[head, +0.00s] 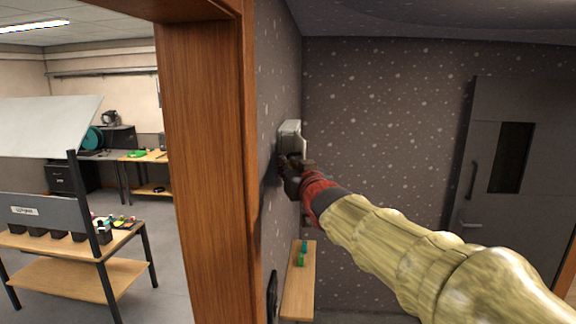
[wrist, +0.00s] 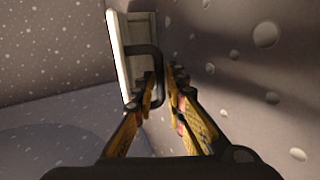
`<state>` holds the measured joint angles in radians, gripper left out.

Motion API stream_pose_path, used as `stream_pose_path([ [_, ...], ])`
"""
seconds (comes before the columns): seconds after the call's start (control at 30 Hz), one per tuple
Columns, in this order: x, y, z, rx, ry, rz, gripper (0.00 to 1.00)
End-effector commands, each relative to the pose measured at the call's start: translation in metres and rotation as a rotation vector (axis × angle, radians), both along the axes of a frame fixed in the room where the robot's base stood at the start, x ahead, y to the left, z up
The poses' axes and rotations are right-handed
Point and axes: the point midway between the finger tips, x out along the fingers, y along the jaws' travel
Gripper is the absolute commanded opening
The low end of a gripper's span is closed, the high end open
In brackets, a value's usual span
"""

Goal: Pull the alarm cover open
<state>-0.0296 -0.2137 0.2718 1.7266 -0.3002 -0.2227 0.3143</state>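The alarm box (head: 290,128), pale and small, is mounted on the dark speckled wall. In the wrist view the alarm cover (wrist: 117,55) shows as a pale panel with a dark loop handle (wrist: 158,60). I cannot tell whether the cover is ajar. My gripper (head: 287,163) is at the lower part of the box in the head view. In the wrist view my gripper (wrist: 165,76) has its fingers apart, with the handle's bar between the fingertips, close to the left one. Whether either finger touches the bar is unclear. The fingertips partly hide the handle's lower end.
A wooden door frame (head: 205,150) stands left of the wall. A narrow wooden shelf (head: 297,285) with small green items is below the box. A grey door (head: 475,130) is at right. Workbenches (head: 75,275) stand in the room at left.

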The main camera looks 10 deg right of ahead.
Motion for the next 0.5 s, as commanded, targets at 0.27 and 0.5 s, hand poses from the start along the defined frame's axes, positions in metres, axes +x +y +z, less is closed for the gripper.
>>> stream_pose_path([
  [0.27, -0.031, -0.003, 0.001, -0.001, -0.002, 0.000, 0.13],
  [0.5, -0.079, -0.007, 0.001, -0.002, -0.002, 0.000, 0.13],
])
